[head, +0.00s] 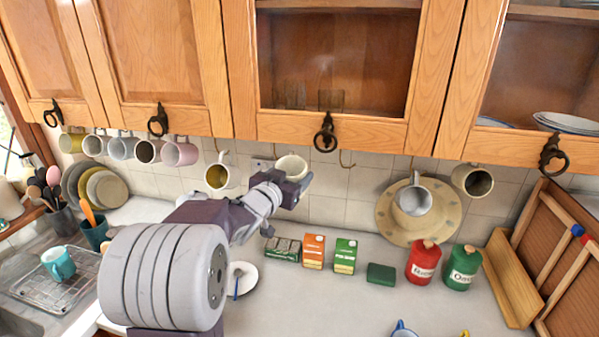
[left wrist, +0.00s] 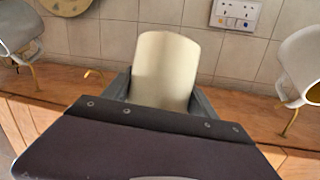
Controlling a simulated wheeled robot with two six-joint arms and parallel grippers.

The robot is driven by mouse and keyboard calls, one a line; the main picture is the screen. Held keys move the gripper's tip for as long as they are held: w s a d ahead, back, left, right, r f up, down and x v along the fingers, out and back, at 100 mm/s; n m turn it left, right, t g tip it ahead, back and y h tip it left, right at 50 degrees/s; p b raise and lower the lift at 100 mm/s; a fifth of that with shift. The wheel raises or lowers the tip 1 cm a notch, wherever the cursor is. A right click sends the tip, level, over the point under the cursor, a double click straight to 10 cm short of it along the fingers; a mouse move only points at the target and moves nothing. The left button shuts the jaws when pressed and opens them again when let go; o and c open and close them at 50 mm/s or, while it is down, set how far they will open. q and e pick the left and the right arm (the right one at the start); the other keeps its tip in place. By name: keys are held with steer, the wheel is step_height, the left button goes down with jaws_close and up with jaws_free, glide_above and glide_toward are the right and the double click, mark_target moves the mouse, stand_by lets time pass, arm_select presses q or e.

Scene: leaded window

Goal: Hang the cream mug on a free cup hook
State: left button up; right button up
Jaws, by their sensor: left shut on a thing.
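The cream mug (head: 292,166) is just under the wall cabinet in the head view, partly hidden by my left gripper (head: 294,185). In the left wrist view the cream mug (left wrist: 165,68) stands between the two dark fingers of my left gripper (left wrist: 160,97), which is shut on it. Its handle is hidden. A bare cup hook (head: 347,160) hangs under the cabinet just right of the mug. It also shows as a brass hook (left wrist: 92,73) left of the mug in the left wrist view. Whether the mug touches any hook cannot be told. My right gripper is not in view.
A white mug with a yellow inside (head: 220,176) hangs left of the cream mug. A pale grey mug (head: 413,198) and a dark-lined mug (head: 472,181) hang to the right. Boxes and canisters (head: 422,263) stand on the counter below. Cabinet doors (head: 340,60) are above.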

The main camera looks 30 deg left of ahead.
arm_select(q)
steer(key=shift+s+a+p, duration=0.2)
steer(key=shift+a+p, duration=0.2)
steer(key=shift+a, duration=0.55)
steer(key=shift+s+a+f+b, duration=0.15)
steer(key=shift+a+f+b, duration=0.2)
steer(key=shift+a+f, duration=0.3)
steer(key=o, duration=1.8)
steer(key=shift+d, duration=0.1)
steer(key=shift+f, duration=0.1)
steer(key=s, duration=0.6)
steer(key=s+r, duration=0.1)
steer(key=s, duration=0.2)
steer(key=shift+d+b, duration=0.35)
